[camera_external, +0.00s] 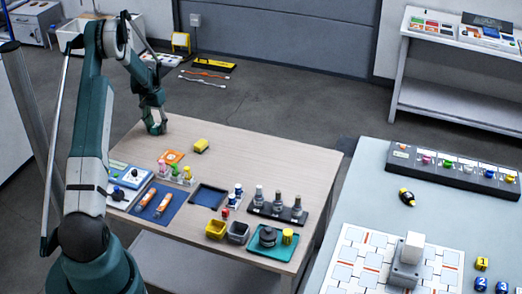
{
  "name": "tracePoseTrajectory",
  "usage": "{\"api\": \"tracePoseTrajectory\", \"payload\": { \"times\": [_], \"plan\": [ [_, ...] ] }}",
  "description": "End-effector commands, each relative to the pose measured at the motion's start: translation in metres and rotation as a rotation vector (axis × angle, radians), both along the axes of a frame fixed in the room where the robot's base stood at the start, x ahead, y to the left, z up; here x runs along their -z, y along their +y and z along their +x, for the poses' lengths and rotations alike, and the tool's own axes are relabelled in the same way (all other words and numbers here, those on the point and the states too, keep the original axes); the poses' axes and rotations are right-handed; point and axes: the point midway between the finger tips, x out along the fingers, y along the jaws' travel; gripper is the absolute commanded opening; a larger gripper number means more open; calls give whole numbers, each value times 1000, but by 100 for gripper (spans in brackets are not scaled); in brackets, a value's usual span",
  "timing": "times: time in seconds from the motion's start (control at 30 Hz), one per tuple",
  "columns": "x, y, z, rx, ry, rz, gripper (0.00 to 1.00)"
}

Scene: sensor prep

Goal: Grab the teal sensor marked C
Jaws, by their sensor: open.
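My gripper (155,128) is open at the far left corner of the wooden table (285,160), pointing down, with nothing seen in it. I cannot pick out a teal sensor marked C for certain; any letters are too small to read. Small pieces with pink, green and other coloured tops sit in a row on the left of the table (175,172). A dark rack (455,172) on the right bench also holds several coloured pieces, one of them green (446,163). A teal tray (258,251) at the table's front holds a dark round part and a yellow part.
A yellow block (201,146) lies right of my gripper. Blue mats, yellow and grey bins (216,229) and a black holder with grey cylinders (278,211) fill the table's front. The table's back right is clear. A grey bench (375,190) stands right, with a gap between.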

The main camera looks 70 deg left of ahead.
Motion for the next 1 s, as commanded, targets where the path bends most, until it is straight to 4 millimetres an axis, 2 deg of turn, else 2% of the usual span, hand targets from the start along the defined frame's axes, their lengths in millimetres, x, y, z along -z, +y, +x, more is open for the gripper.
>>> {"api": "tracePoseTrajectory", "payload": {
  "times": [0.03,0.27,0.3,0.67,0.87,1.0],
  "plan": [
    [0,0,0,0,0,0,44],
    [0,0,0,0,0,0,14],
    [0,0,0,0,0,0,12],
    [-3,0,0,0,0,0,12],
    [-17,0,0,0,0,0,12],
    [-34,0,0,0,0,0,12]
  ]
}}
